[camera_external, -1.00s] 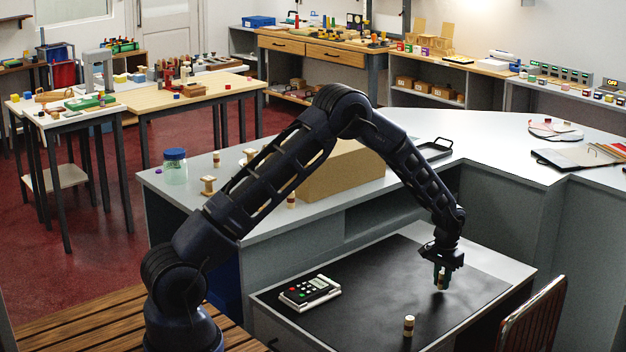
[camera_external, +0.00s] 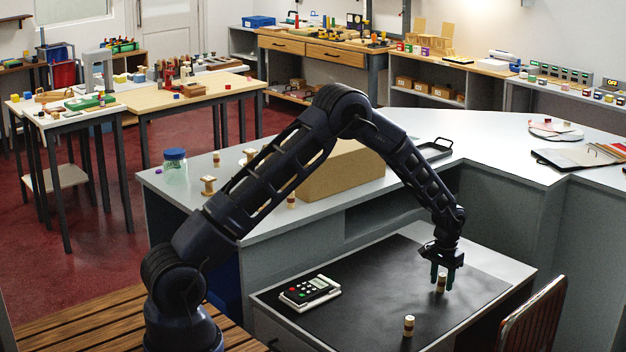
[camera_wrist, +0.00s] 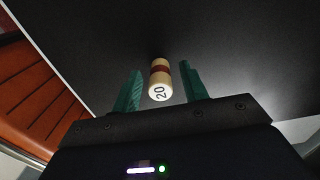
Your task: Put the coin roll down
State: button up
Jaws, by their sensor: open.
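The coin roll (camera_external: 441,283) is a small cream cylinder with a dark red-brown band. It stands upright on the black mat (camera_external: 375,290) of the lower counter. In the wrist view the coin roll (camera_wrist: 160,80) shows "20" on its end and lies between the two green fingers, with a gap on each side. My gripper (camera_external: 441,278) is open around it, low over the mat; it also shows in the wrist view (camera_wrist: 160,88).
A second, similar roll (camera_external: 409,325) stands on the mat nearer the front. A card terminal (camera_external: 310,292) lies at the mat's left. A chair (camera_external: 532,318) is at the right front. A cardboard box (camera_external: 345,172) sits on the higher counter behind. The mat's middle is clear.

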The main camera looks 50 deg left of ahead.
notch_tip(320, 180, up, 11)
notch_tip(320, 180, up, 16)
jog(key=t, duration=0.1)
send_over(442, 275)
jog(key=s+a, duration=0.6)
jog(key=s, duration=0.3)
jog(key=s+a+r+t, duration=0.1)
jog(key=s+a+r, duration=0.4)
jog(key=s+r, duration=0.7)
jog(key=s+a+t, duration=0.1)
jog(key=s+a, duration=0.2)
jog(key=s, duration=1.3)
jog(key=s+a+r+t, duration=0.1)
jog(key=s+a, duration=0.3)
jog(key=s, duration=1.2)
jog(key=shift+t, duration=0.3)
jog(key=shift+o, duration=0.5)
jog(key=shift+w+r, duration=0.1)
